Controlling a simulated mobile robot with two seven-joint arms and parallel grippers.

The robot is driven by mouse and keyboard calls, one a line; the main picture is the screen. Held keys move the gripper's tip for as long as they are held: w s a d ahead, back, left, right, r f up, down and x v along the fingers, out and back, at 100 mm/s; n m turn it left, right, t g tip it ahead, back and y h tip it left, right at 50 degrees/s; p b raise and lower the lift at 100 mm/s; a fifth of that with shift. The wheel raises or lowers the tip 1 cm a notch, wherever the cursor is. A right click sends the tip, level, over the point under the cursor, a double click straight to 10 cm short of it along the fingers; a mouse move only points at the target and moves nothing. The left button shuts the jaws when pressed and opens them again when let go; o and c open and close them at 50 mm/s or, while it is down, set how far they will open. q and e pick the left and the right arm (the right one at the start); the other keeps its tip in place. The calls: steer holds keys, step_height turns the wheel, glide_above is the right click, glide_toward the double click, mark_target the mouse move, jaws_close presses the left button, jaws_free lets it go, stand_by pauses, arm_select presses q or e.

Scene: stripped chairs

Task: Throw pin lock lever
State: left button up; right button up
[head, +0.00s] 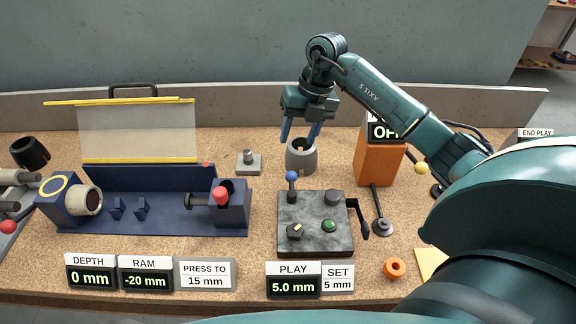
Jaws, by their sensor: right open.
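A dark mottled block (312,240) stands on the bench at centre right. A short lever with a blue knob (292,176) stands upright at its back left corner. A black crank-like handle (358,220) is on its right side, and a green button (329,226) is on top. Neither lever is labelled, so I cannot tell which is the pin lock lever. My right gripper (300,136) is open, pointing down above a grey cup (301,162) behind the blue knob. Its blue fingertips appear at the cup's rim; contact is unclear. My left gripper is not in view.
A blue press (150,212) with a raised clear guard (138,133) fills the left. An orange box (378,155) stands to the right of the cup. Signs line the front, with PLAY (293,287) reading 5.0 mm. An orange ring (395,268) lies front right.

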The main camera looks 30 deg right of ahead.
mark_target(292, 172)
steer(key=shift+h, duration=0.3)
steer(key=f, duration=0.4)
steer(key=a+f+p, duration=0.1)
steer(key=f, duration=0.7)
steer(key=shift+w+a+f, duration=0.15)
steer(key=shift+w+f, duration=0.15)
steer(key=shift+f, duration=0.05)
steer(key=shift+c, duration=0.2)
jaws_close()
